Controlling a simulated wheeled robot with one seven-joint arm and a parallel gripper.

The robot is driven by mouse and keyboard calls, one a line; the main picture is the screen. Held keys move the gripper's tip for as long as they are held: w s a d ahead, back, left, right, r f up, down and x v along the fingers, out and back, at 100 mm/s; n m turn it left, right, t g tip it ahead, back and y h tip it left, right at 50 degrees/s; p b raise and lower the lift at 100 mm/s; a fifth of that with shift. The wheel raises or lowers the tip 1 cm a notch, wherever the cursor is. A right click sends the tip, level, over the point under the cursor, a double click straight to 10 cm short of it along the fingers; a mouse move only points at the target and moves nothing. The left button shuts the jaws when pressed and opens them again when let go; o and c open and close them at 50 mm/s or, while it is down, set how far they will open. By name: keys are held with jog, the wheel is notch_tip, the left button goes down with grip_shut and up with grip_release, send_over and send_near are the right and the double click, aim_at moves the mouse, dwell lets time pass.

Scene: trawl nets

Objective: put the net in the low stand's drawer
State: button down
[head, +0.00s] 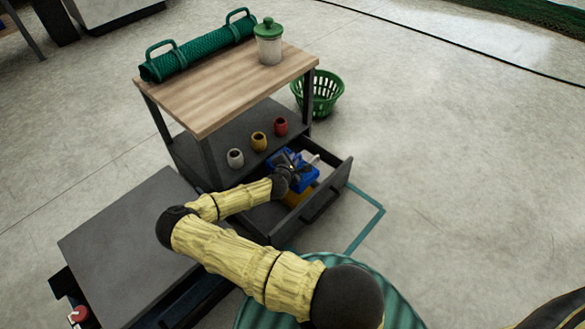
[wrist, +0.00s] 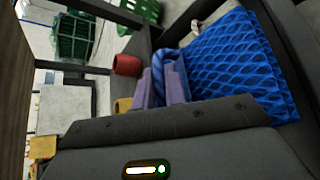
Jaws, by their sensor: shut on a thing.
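The blue net (head: 310,181) is a folded bundle with a mesh pattern, and it also shows large in the wrist view (wrist: 230,60). My gripper (head: 291,167) is over the open drawer (head: 338,181) of the low stand. In the wrist view its two fingers (wrist: 164,82) are closed on the net's blue loop handle (wrist: 166,56). The net is within the drawer's outline; whether it rests on the drawer floor I cannot tell. A yellow thing (head: 296,196) shows below the net, partly hidden. My arm covers part of the drawer's near side.
White (head: 235,158), yellow (head: 259,141) and red (head: 281,126) cups stand on the shelf beside the drawer. The wooden top (head: 215,95) above carries a green rolled net (head: 200,50) and a lidded jar (head: 268,42). A green basket (head: 322,95) stands behind. Floor at right is clear.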

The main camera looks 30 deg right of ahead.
notch_tip(320, 180, down, 4)
jog(key=shift+f+b, duration=0.1)
jog(key=shift+b, duration=0.8)
jog(key=shift+f+b, duration=0.35)
jog(key=shift+f, duration=0.2)
jog(key=c, duration=1.5)
grip_release()
jog(key=shift+o, duration=0.2)
jog(key=shift+r, duration=0.1)
